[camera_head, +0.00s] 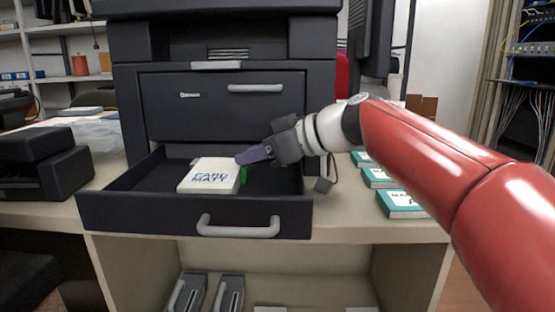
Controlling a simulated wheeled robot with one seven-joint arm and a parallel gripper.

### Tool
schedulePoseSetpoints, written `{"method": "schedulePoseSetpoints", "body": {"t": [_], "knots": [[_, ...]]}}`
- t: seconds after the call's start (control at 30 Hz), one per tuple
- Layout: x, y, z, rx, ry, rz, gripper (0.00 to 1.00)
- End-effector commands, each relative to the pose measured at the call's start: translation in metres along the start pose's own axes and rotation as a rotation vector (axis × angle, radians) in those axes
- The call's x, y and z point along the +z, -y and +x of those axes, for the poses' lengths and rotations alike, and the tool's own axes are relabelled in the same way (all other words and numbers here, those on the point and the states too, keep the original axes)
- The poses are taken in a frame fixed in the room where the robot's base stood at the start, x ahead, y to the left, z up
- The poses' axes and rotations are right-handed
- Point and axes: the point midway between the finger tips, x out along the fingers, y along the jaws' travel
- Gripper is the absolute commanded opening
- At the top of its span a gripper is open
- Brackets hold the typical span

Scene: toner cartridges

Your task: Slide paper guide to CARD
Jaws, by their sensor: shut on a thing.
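The paper tray (120,213) is pulled out of the black printer. A white block or stack (208,176) with dark lettering that seems to read CARD MATT lies in it, left of centre. A small green piece (243,174), seemingly the paper guide, shows at the stack's right side. My gripper (243,161) reaches in from the right, with its purple-grey fingers at the stack's right edge, just above the green piece. It is shut on what appears to be this guide; the fingers hide the grip and part of the guide. No tray markings can be read.
The tray's right part (285,188) is bare. Teal-and-white packs (400,204) lie on the counter to the right, under my arm. A black device (45,165) stands at the left. Dark cartridges (230,293) stand on the shelf below.

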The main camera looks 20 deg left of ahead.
Motion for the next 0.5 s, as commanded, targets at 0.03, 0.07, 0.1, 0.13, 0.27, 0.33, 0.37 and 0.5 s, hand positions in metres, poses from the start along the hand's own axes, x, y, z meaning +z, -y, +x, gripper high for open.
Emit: {"method": "schedulePoseSetpoints", "body": {"t": [0.03,0.07,0.1,0.13,0.27,0.33,0.37,0.5], "knots": [[-0.0008,0.0022,0.0032,-0.004,-0.001,0.0,0.0],[-0.0013,0.0025,0.0035,-0.004,-0.001,0.001,0.0],[-0.0016,0.0026,0.0036,-0.004,-0.001,0.001,0.0],[-0.0017,0.0027,0.0035,-0.004,-0.001,0.001,0.0],[-0.0019,0.0032,0.0037,-0.006,-0.001,0.001,0.0],[-0.002,0.0034,0.0038,-0.007,-0.001,0.001,0.35],[-0.002,0.0033,0.0037,-0.007,-0.001,0.001,0.39],[-0.0016,0.0026,0.0031,-0.005,-0.001,0.001,0.51]]}}
